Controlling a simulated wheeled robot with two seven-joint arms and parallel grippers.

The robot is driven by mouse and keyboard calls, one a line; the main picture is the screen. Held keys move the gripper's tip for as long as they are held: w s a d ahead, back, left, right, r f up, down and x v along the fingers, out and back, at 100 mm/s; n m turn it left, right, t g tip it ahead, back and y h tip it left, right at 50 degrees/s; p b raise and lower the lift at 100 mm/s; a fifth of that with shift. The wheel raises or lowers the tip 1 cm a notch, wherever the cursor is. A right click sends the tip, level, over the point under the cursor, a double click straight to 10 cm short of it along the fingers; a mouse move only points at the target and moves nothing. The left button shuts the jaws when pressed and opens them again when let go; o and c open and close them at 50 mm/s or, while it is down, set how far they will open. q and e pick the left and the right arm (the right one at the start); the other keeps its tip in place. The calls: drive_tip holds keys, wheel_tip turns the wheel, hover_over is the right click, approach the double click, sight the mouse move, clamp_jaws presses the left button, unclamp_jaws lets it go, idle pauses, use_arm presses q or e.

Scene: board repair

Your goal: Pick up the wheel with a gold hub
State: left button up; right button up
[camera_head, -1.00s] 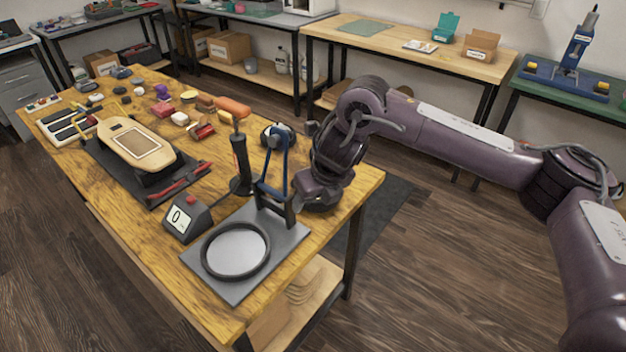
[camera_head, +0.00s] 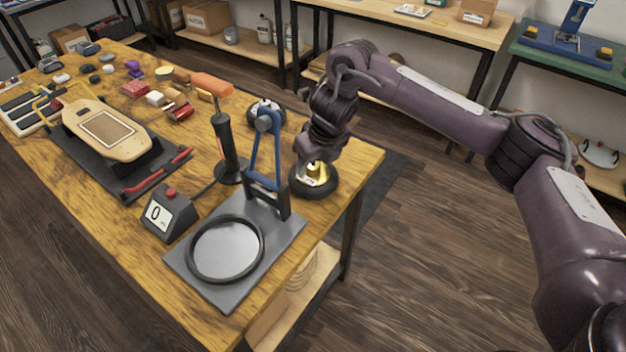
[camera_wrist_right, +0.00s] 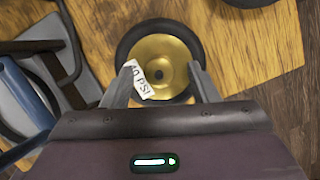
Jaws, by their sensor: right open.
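The wheel with a gold hub (camera_head: 314,192) lies on the wooden workbench near its right edge, beside the blue-armed stand. In the right wrist view the wheel (camera_wrist_right: 160,62) shows a black tyre, a gold hub with a dark centre hole, and a white tag reading "40 PSI". My right gripper (camera_head: 316,166) is just above the wheel, pointing down. In the wrist view its fingers (camera_wrist_right: 160,82) are apart, one on each side of the hub; I cannot tell whether they touch it. My left gripper is not in view.
The stand with the blue arm (camera_head: 262,145) is close left of the wheel. Another dark wheel (camera_head: 266,112) lies behind the stand. A digital gauge (camera_head: 168,215), a pump with an orange handle (camera_head: 222,120) and a skateboard deck (camera_head: 105,130) lie to the left.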

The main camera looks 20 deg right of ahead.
clamp_jaws()
idle(0.4)
drive_tip(key=shift+r, duration=0.1)
